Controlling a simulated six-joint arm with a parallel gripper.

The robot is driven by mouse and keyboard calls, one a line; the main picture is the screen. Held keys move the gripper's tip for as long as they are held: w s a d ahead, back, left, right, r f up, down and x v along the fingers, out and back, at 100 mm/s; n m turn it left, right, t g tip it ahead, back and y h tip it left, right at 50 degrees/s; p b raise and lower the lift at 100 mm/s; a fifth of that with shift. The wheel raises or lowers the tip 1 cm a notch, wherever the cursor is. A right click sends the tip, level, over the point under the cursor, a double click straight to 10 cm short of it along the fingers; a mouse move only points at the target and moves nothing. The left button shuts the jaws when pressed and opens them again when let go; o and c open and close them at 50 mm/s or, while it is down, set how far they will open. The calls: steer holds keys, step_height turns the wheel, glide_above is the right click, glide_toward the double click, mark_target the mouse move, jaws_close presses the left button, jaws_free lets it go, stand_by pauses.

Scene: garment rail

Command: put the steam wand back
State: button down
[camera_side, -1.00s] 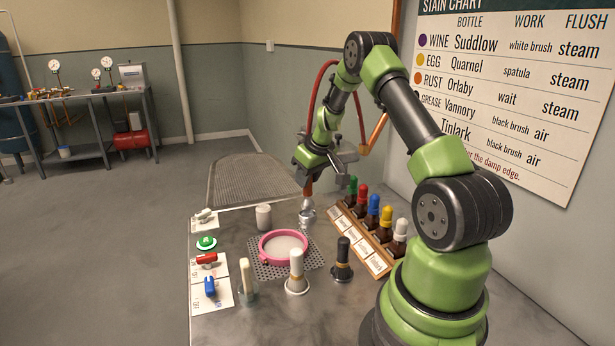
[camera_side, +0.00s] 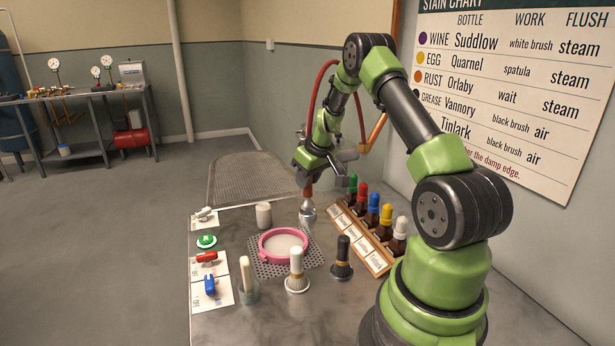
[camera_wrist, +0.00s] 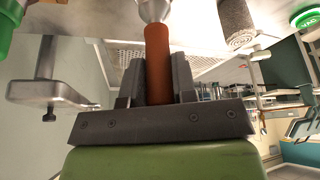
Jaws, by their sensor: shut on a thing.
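The steam wand has a red-brown handle and a silver metal head. My gripper (camera_side: 308,181) is shut on the handle and holds the wand upright, head down, at the back of the work table in the side view. The wand's head (camera_side: 307,211) is close to the table top; I cannot tell whether it touches. In the wrist view the handle (camera_wrist: 157,62) sits between my two dark fingers (camera_wrist: 157,85), with the silver head at the top edge. A grey metal bracket (camera_wrist: 48,85) shows at left in the wrist view; it also shows beside my gripper in the side view (camera_side: 347,156).
A rack of dropper bottles (camera_side: 372,225) stands just right of the wand. A pink hoop (camera_side: 283,245), a pale cylinder (camera_side: 263,215), a white brush (camera_side: 296,270) and a black brush (camera_side: 342,258) stand nearby. A red hose (camera_side: 318,88) arcs behind my arm.

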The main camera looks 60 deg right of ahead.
steer(key=shift+f, duration=0.1)
stand_by(0.3)
steer(key=shift+f, duration=0.45)
steer(key=shift+f, duration=0.3)
stand_by(0.3)
steer(key=c, duration=0.5)
jaws_free()
steer(key=shift+r, duration=0.1)
steer(key=shift+r, duration=3.7)
